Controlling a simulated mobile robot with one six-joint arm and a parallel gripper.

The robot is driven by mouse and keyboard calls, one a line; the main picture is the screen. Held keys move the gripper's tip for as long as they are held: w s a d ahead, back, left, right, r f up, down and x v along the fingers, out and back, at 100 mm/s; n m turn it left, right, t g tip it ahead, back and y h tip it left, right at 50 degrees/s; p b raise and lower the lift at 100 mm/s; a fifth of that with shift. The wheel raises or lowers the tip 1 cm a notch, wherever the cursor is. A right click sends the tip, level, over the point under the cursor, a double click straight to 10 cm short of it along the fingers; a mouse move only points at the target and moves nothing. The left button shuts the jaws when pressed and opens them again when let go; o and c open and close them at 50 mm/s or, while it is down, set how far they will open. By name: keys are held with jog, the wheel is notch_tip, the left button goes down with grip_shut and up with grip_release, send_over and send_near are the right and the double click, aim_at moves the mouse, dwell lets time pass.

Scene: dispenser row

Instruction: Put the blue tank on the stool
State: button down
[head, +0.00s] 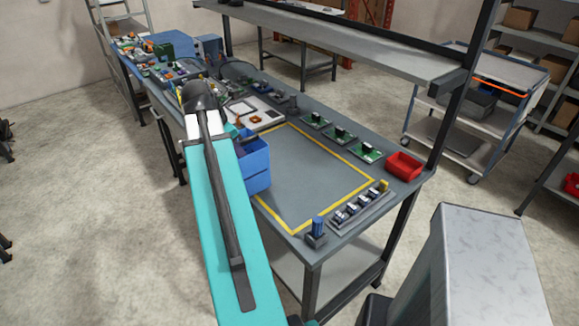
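I cannot make out for sure which object is the blue tank. A small blue cylinder (319,224) stands upright in a dark holder at the near corner of the workbench. I cannot make out a stool in the head view. My arm reaches forward across the left side of the bench, and my gripper is not visible.
The long workbench (305,180) has a clear area inside a yellow outline. A row of small devices (362,206), green circuit boards (340,135) and a red bin (404,165) lie around it. A shelf overhangs the back. A grey cart (500,70) stands behind right. Concrete floor lies open left.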

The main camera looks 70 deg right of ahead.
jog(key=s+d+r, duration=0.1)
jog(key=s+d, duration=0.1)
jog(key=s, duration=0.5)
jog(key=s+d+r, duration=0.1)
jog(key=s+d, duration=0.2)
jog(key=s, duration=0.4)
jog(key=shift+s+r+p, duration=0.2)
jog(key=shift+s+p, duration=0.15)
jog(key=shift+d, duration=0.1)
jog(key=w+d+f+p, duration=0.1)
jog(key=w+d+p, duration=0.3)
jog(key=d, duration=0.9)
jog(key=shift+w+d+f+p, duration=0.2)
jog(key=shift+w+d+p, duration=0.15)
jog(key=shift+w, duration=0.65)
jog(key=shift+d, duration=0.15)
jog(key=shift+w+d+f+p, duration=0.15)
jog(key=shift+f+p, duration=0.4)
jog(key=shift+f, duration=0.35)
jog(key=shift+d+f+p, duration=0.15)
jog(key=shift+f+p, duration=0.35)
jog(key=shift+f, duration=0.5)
